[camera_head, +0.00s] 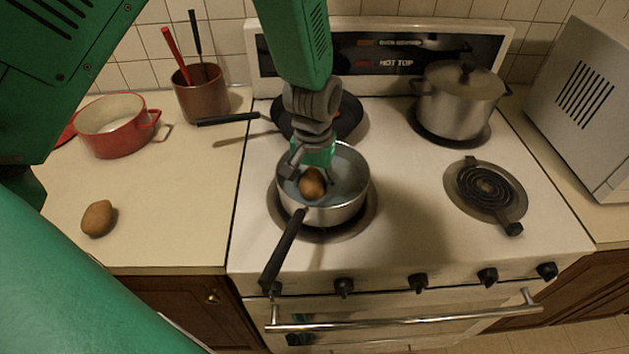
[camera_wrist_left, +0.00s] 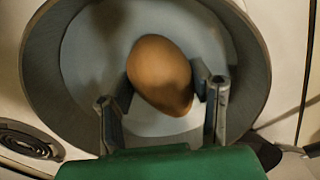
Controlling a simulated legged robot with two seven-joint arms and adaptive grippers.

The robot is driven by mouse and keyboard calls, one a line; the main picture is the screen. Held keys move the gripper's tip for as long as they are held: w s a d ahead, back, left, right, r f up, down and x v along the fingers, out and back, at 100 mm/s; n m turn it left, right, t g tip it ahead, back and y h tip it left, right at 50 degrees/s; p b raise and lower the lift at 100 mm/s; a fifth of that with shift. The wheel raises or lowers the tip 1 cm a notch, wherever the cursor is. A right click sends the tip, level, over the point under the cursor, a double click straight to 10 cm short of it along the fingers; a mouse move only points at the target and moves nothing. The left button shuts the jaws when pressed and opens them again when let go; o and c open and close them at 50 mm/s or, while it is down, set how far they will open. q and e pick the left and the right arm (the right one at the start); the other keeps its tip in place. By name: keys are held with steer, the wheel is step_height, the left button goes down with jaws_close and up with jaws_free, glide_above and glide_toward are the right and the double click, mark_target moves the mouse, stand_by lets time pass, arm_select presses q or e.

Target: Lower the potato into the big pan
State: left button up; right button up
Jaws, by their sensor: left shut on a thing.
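A brown potato (camera_head: 312,183) is between the fingers of my left gripper (camera_head: 309,180), over the inside of the big steel pan (camera_head: 350,210) on the front left burner. In the left wrist view the potato (camera_wrist_left: 160,75) sits between the two fingertips (camera_wrist_left: 162,92), with the pan's grey floor (camera_wrist_left: 90,60) behind it. I cannot tell whether the potato touches the pan floor. The pan's black handle (camera_head: 284,250) points toward the stove front. A second potato (camera_head: 98,218) lies on the left counter. My right gripper is not in view.
A black skillet (camera_head: 346,112) is behind the pan, partly hidden by my arm. A lidded steel pot (camera_head: 458,100) stands at the back right. The front right burner (camera_head: 487,188) is bare. A red pot (camera_head: 110,125) and utensil crock (camera_head: 200,95) stand on the left counter.

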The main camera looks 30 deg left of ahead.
mark_target(314, 176)
arm_select(q)
steer(key=o, duration=1.6)
steer(key=shift+r, duration=0.1)
step_height(314, 176, up, 12)
steer(key=shift+f, duration=0.15)
